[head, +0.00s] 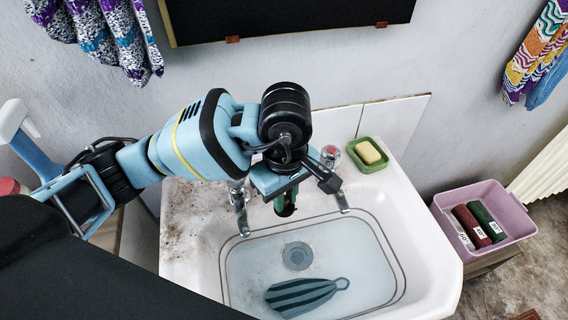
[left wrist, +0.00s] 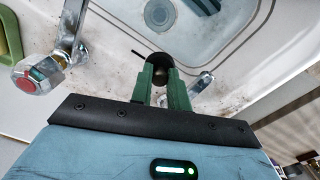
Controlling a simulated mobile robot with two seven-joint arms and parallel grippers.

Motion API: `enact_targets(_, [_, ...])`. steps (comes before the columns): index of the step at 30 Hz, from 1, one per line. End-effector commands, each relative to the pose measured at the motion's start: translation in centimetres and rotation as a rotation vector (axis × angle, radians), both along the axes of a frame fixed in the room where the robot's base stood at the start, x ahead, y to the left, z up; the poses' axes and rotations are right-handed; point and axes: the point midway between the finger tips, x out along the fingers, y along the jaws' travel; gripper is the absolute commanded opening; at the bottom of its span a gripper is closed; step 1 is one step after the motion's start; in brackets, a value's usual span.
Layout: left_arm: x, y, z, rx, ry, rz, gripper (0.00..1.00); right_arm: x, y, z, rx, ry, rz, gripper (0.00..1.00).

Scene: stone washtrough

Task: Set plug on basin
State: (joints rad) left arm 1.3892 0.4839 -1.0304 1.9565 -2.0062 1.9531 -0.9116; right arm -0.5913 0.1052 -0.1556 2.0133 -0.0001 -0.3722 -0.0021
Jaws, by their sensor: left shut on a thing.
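The white basin (head: 420,235) holds cloudy water over a round drain (head: 297,256). The drain also shows at the top of the left wrist view (left wrist: 160,12). My left gripper (head: 286,204) hangs above the back part of the basin, between the two taps, behind the drain in the head view. Its green fingers (left wrist: 164,88) are shut on a dark round plug (left wrist: 160,62), held at the fingertips. In the head view the plug is mostly hidden by the gripper. My right gripper is not in view.
A striped cloth (head: 305,296) lies in the water in front of the drain. The taps (head: 239,205) stand close beside the gripper. A green soap dish (head: 367,155) sits on the back right ledge. A pink tub (head: 515,220) with rolled items stands at the right.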

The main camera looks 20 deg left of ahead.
Motion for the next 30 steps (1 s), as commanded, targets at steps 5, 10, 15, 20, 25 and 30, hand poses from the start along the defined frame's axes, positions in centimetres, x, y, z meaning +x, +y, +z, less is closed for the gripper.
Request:
enact_targets(5, [4.0,1.5,-0.3,0.000,0.000,0.006,0.00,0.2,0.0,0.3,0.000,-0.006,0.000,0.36])
enact_targets(10, [7.4,2.6,-0.7,-0.001,0.001,0.003,0.00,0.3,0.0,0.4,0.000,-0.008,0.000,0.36])
enact_targets(15, [9.8,3.5,-1.0,-0.001,0.001,0.001,0.00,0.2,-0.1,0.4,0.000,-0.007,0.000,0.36])
enact_targets(20, [10.7,3.8,-1.1,-0.001,0.001,-0.002,0.00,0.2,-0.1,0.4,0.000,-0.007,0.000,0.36])
enact_targets(25, [10.8,3.8,-1.1,-0.001,0.000,-0.002,0.00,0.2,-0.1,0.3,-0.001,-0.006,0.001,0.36])
enact_targets(30, [11.6,4.2,-1.6,-0.001,0.003,-0.001,0.00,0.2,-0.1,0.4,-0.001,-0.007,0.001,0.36])
